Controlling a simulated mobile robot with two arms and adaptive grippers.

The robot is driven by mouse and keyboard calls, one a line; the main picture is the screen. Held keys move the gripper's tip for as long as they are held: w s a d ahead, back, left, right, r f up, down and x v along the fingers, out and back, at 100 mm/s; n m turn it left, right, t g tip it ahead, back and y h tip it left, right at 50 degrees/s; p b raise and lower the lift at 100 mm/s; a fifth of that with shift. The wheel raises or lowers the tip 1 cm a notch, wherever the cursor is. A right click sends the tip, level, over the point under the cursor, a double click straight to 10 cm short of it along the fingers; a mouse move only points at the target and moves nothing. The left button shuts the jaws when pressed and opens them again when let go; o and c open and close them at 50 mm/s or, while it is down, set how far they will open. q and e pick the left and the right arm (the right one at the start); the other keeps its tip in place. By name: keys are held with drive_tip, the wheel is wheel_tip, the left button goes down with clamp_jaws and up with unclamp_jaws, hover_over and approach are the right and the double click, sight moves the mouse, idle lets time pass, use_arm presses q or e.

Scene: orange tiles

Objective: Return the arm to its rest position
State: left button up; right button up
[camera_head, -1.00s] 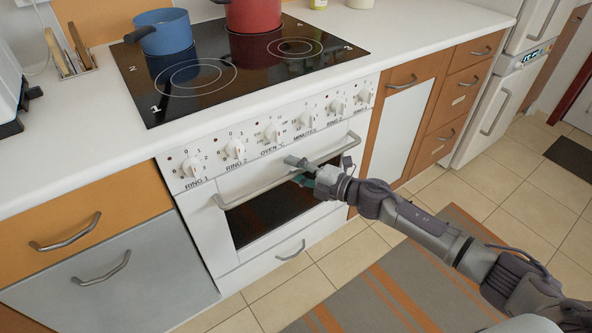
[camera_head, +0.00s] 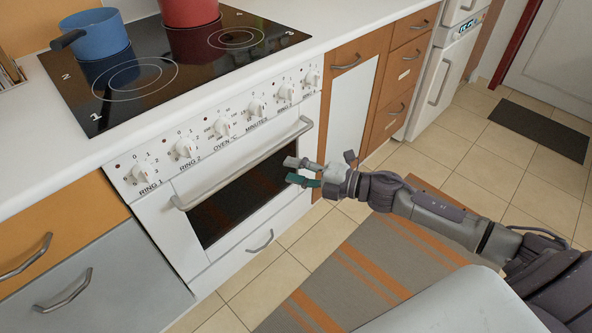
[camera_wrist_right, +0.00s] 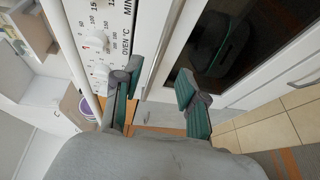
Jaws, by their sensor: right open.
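My right arm comes in from the right in the head view. My right gripper (camera_head: 303,172) is in front of the right part of the oven door (camera_head: 240,190), apart from the handle, open and empty. In the right wrist view its two green-padded fingers (camera_wrist_right: 157,92) stand apart with nothing between them. The oven door looks closed, with a long bar handle (camera_head: 250,160) across its top. My left gripper is out of view.
A blue pot (camera_head: 98,36) and a red pot (camera_head: 190,10) stand on the black hob (camera_head: 150,85). Orange and grey cabinet fronts flank the oven.

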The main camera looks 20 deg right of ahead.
idle(0.4)
